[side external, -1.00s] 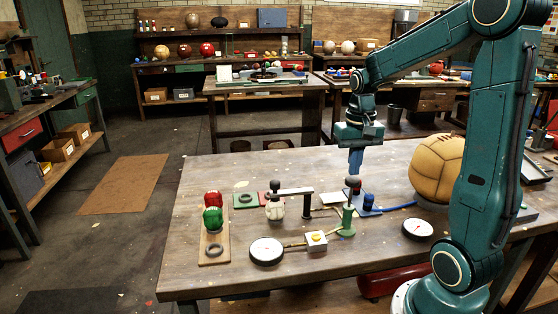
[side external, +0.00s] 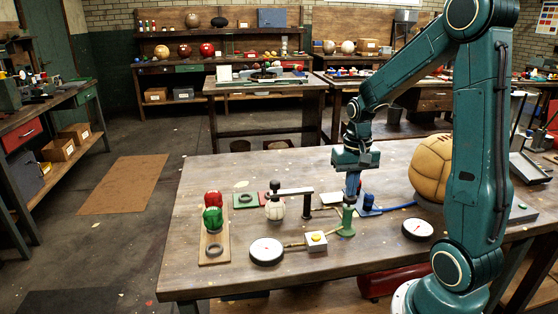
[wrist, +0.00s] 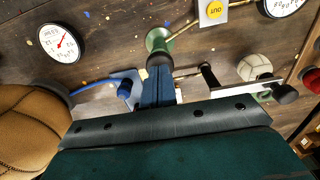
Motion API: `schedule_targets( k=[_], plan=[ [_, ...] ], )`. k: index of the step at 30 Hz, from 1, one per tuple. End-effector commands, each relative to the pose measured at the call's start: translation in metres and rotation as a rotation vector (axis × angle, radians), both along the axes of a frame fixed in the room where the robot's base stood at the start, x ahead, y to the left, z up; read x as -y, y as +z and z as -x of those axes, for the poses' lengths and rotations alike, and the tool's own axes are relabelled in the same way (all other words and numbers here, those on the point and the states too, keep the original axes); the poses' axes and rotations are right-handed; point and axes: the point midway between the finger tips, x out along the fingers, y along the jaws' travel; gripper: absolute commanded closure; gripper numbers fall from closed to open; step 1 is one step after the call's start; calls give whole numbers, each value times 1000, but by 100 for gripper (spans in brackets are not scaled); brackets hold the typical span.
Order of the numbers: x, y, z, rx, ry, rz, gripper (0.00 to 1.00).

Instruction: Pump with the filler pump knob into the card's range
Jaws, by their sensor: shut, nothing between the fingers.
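The green pump (side external: 347,222) stands on the bench, with a brass-coloured hose running to a box with a yellow OUT button (side external: 316,241). In the wrist view its dark knob (wrist: 160,58) shows right at my fingertips. My gripper (side external: 350,198) is shut and empty, pointing down over the pump; I cannot tell whether it touches the knob. A white gauge (side external: 266,251) lies beside the box; its needle is too small to read here and the gauge is cut off in the wrist view.
A second gauge (side external: 417,229) shows a red needle in the wrist view.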

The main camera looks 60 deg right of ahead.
Motion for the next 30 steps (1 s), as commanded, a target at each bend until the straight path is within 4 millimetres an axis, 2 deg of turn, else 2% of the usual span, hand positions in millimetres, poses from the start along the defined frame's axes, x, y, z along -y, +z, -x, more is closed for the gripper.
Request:
schedule_targets(
  k=[2,8,21,30],
  plan=[
    [-1,-7,1,-4,0,-2,100],
    [0,-2,0,-1,0,-1,100],
    [0,38,0,1,0,1,100],
    [0,47,0,-1,0,-1,100]
  ],
)
